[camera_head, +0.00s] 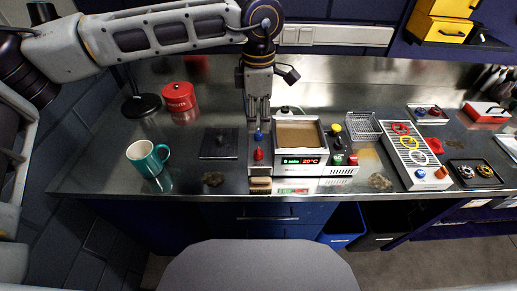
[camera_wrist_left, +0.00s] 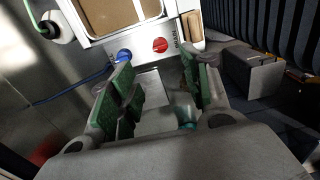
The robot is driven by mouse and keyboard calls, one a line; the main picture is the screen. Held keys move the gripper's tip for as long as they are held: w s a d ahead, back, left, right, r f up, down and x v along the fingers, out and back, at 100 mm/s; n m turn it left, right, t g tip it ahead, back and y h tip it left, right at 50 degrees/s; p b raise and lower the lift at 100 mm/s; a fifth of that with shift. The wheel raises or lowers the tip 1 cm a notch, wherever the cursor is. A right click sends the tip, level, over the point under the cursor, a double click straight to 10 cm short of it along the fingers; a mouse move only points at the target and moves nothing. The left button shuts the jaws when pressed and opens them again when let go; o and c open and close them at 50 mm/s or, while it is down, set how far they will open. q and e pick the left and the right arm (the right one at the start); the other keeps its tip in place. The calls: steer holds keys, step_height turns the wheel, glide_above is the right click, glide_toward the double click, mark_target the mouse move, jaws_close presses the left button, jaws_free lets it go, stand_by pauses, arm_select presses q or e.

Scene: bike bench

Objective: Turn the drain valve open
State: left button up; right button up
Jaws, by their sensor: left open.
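A tank unit with a tan basin (camera_head: 298,134) and a lit temperature display (camera_head: 301,161) stands on the steel bench. A narrow panel on its left side carries a blue knob (camera_head: 258,135) and a red knob (camera_head: 259,154). In the left wrist view the blue knob (camera_wrist_left: 124,55) has a blue hose near it, and the red knob (camera_wrist_left: 160,45) sits beside it. I cannot tell for sure which is the drain valve. My left gripper (camera_head: 258,121) points down just behind and above the blue knob. In the wrist view its green-padded fingers (camera_wrist_left: 158,78) are apart and empty.
A dark plate (camera_head: 219,143) and a teal mug (camera_head: 147,158) lie left of the unit, with a red tin (camera_head: 179,96) behind. A wire basket (camera_head: 362,126) and a tray with coloured rings (camera_head: 413,154) stand to the right. Bare bench shows between the mug and plate.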

mark_target(258, 150)
arm_select(q)
step_height(258, 150, down, 11)
steer(key=shift+f+p, duration=0.2)
steer(key=shift+p, duration=0.3)
steer(key=shift+f, duration=0.7)
arm_select(e)
steer(key=shift+s+a+r, duration=0.25)
steer(key=shift+s+a, duration=0.1)
steer(key=shift+a, duration=0.15)
steer(key=shift+s+a+r, duration=0.25)
steer(key=shift+s+a, duration=0.1)
steer(key=shift+a, duration=0.15)
arm_select(q)
steer(key=c, duration=0.8)
jaws_close()
arm_select(e)
steer(key=shift+w+d, duration=0.75)
steer(key=shift+w, duration=0.2)
